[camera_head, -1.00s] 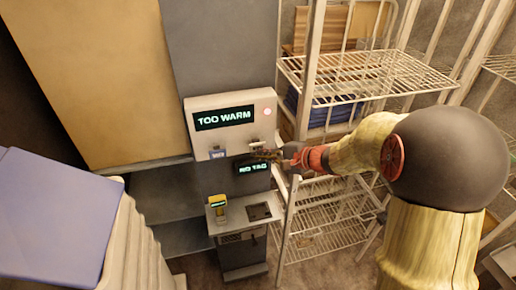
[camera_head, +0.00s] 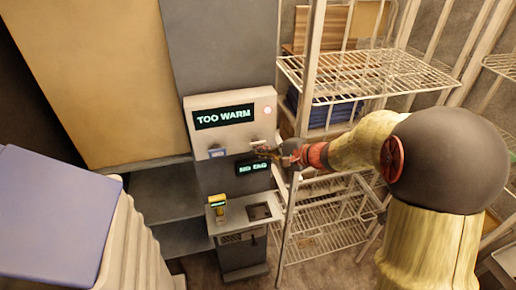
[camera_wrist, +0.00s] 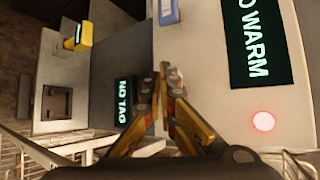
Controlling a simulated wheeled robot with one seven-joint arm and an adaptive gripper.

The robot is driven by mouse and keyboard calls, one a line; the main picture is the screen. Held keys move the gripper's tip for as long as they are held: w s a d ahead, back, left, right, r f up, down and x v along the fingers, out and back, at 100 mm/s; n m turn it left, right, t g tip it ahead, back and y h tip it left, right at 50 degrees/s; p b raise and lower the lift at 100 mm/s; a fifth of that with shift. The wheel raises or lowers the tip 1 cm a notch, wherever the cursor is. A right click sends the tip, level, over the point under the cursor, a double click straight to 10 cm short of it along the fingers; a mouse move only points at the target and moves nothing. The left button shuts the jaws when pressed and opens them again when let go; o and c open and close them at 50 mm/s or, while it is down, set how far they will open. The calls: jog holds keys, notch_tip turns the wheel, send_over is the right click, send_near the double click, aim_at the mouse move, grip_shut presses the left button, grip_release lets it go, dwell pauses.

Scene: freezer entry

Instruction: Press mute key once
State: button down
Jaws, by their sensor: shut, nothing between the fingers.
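A pale alarm panel (camera_head: 262,110) hangs on the grey column, with a lit display reading TOO WARM (camera_head: 223,116) and a glowing red lamp (camera_head: 267,110). A small blue and white key-like piece (camera_head: 217,153) sits at the panel's lower left; its lettering is unreadable. It also shows at the top edge of the wrist view (camera_wrist: 168,12). I cannot tell for sure that it is the mute key. My gripper (camera_head: 261,151) is shut and empty before the panel's lower right edge. In the wrist view its fingertips (camera_wrist: 163,72) are together, apart from the blue piece.
A display reading NO TAG (camera_head: 253,167) is just below the panel. A yellow handheld device (camera_head: 217,202) stands on a ledge below it. White wire shelving (camera_head: 350,78) stands close on the right. A blue-lidded bin (camera_head: 50,220) is at the front left.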

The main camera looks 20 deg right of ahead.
jog(key=shift+w+b, duration=0.35)
jog(key=shift+w, duration=0.15)
dwell(0.8)
dwell(0.4)
jog(key=shift+s+b, duration=0.5)
jog(key=shift+s, duration=0.4)
jog(key=shift+s+b, duration=0.9)
jog(key=shift+s, duration=1.6)
